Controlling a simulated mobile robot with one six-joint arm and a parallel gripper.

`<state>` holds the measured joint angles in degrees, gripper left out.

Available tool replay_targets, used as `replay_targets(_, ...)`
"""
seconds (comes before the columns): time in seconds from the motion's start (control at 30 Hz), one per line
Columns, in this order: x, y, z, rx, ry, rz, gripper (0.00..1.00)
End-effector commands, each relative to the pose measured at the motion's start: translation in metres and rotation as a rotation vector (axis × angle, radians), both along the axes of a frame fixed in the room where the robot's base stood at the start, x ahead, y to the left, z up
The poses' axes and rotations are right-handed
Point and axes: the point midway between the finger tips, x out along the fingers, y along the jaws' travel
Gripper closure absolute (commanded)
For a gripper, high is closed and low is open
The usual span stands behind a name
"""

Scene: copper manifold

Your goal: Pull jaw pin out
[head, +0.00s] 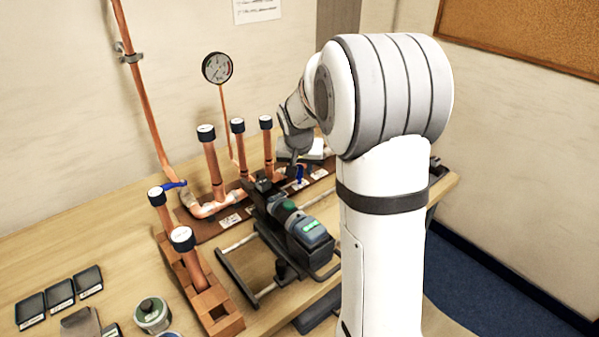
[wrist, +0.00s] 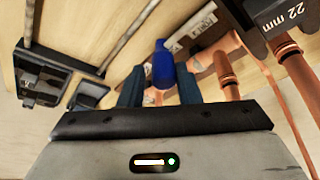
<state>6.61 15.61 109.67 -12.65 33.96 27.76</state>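The black press tool (head: 290,215) with a green-lit panel lies on a rail frame on the bench in the head view. Its jaw end (head: 263,187) points up and left toward the copper pipes; I cannot make out the jaw pin there. My gripper (head: 297,168) is right of and beyond the jaw end, low over the bench, partly hidden by my arm. In the wrist view my gripper (wrist: 159,92) has its two dark fingers apart. A blue handle (wrist: 161,66) shows in the gap between them, seemingly beyond the tips; contact cannot be told.
Copper pipes with black caps (head: 206,133) stand left of my gripper. A dark block marked 22 mm (wrist: 283,15) is at the upper right of the wrist view. A gauge (head: 217,68) is near the wall. Black trays (head: 60,292) and a round tin (head: 152,315) lie at front left.

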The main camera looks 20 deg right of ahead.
Motion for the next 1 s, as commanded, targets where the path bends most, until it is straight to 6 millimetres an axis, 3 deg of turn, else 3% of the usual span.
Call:
replay_targets(0.1,-0.008,0.004,0.021,0.0,-0.005,0.0,0.7)
replay_targets(0.33,-0.02,0.008,0.048,0.0,-0.002,0.0,0.7)
replay_targets(0.87,-0.023,0.01,0.054,0.0,0.001,0.0,0.7)
replay_targets(1.0,-0.039,0.016,0.06,0.001,0.007,0.024,0.7)
